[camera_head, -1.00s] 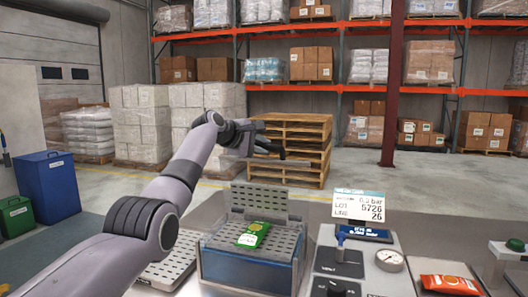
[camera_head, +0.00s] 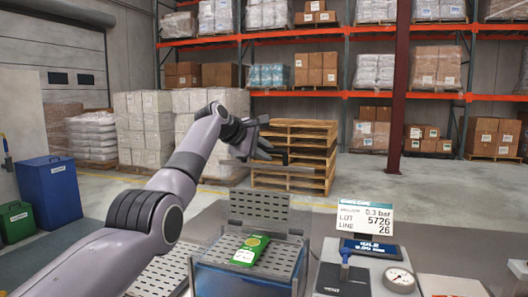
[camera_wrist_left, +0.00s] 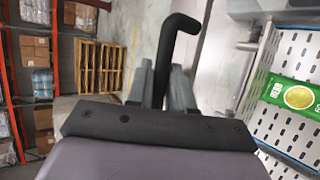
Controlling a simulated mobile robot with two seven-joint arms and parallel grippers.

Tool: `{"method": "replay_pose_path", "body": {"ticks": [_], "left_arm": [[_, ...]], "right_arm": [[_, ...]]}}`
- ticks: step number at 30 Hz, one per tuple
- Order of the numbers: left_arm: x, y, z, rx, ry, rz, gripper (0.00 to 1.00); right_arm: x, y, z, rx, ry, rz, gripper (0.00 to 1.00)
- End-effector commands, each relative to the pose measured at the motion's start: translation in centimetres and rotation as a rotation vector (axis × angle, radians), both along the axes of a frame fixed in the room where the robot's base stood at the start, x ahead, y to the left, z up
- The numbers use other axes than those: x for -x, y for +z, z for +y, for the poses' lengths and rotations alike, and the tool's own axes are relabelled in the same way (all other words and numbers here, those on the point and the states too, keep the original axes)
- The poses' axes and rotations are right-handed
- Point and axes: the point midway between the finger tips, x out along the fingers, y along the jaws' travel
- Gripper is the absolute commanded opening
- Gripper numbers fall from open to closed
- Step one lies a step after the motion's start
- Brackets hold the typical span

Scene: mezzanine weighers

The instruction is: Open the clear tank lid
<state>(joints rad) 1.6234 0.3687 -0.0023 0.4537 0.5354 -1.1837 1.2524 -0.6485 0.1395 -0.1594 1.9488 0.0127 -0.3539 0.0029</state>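A tank (camera_head: 245,284) with bluish see-through walls stands at the front centre in the head view. A grey perforated plate (camera_head: 284,256) covers its top, and a green packet (camera_head: 250,251) lies on it. A perforated panel (camera_head: 258,207) stands upright at its back edge; I cannot tell whether it is the lid. My left gripper (camera_head: 267,152) is in the air above and behind the tank, touching nothing there. In the left wrist view its two fingers (camera_wrist_left: 160,82) are closed around a black hooked rod (camera_wrist_left: 174,36). My right gripper is out of view.
Right of the tank stand a console with a blue-handled valve (camera_head: 345,262), a gauge (camera_head: 399,279) and a display sign (camera_head: 362,218). An orange packet (camera_head: 452,286) lies farther right. Wooden pallets (camera_head: 296,160) are stacked behind on the floor. Blue bin (camera_head: 50,190) at left.

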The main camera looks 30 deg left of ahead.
Motion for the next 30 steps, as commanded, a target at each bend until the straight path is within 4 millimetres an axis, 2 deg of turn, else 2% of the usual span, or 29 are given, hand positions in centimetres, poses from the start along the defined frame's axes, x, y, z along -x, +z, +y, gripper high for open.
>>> {"method": "replay_pose_path", "body": {"ticks": [1,2,3,14,24,30], "left_arm": [[0.0,-0.1,0.1,-0.001,0.002,0.003,0.31],[0.0,-0.1,0.1,0.000,0.001,0.003,0.41],[0.0,-0.1,0.1,0.000,0.001,0.003,0.42],[0.5,0.0,0.2,0.000,0.002,-0.001,0.42],[3.9,2.0,1.0,-0.001,0.002,-0.003,0.42],[5.6,3.3,1.4,0.000,0.003,-0.001,0.42]], "right_arm": [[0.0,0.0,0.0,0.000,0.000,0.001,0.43],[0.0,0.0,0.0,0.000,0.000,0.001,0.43],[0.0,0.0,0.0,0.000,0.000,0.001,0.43],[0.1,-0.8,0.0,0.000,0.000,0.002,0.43],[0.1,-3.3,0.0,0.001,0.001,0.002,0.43],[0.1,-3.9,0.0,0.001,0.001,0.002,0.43]]}}
